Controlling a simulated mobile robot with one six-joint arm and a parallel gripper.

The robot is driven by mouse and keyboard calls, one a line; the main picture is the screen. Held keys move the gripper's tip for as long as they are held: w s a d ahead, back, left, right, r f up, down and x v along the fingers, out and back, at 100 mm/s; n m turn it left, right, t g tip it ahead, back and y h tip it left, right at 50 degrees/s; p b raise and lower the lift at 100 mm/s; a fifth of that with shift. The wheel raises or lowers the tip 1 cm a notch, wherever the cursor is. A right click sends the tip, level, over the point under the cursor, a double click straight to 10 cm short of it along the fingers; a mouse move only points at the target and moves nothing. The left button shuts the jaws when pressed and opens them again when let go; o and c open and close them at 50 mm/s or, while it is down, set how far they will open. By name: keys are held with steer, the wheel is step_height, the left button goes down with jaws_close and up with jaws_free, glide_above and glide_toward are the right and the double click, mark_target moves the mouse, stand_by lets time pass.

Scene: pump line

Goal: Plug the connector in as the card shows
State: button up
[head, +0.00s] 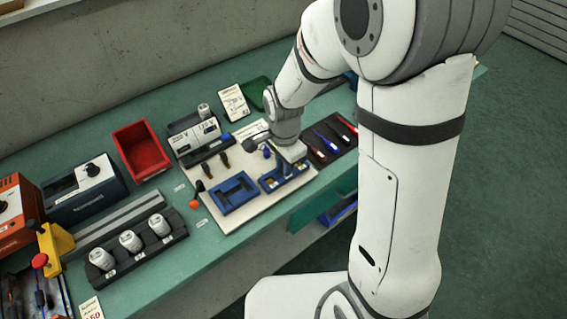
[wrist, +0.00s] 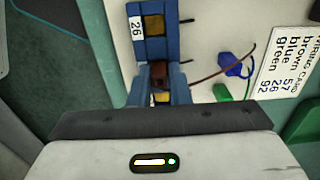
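In the wrist view a wiring card (wrist: 290,52) at the right lists brown 57, blue 26 and green 92. A blue socket block (wrist: 140,50) with amber sockets runs down the upper middle; its far socket bears the label 26 (wrist: 136,26). A brown connector (wrist: 158,72) sits between the two blue fingers of my gripper (wrist: 161,78), over the block; its dark lead trails right. I cannot tell whether it is in a socket. The blue connector (wrist: 234,67) and the green connector (wrist: 222,92) lie apart to the right. In the head view my gripper (head: 284,168) is low over the block.
In the head view a white board (head: 240,210) carries another blue fixture (head: 233,192) left of my gripper. A dark tray (head: 328,138) with screwdrivers lies right of it. A red bin (head: 142,150) and a rack of white cylinders (head: 130,258) stand left.

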steer(key=shift+s+d+f, duration=0.1)
steer(key=shift+s, duration=0.1)
steer(key=shift+w+r+p, duration=0.1)
steer(key=shift+r+p, duration=1.6)
steer(key=shift+r, duration=0.65)
steer(key=shift+o, duration=0.4)
steer(key=o, duration=0.5)
steer(key=shift+r+p, duration=1.1)
steer(key=shift+r, duration=0.4)
steer(key=shift+c, duration=0.6)
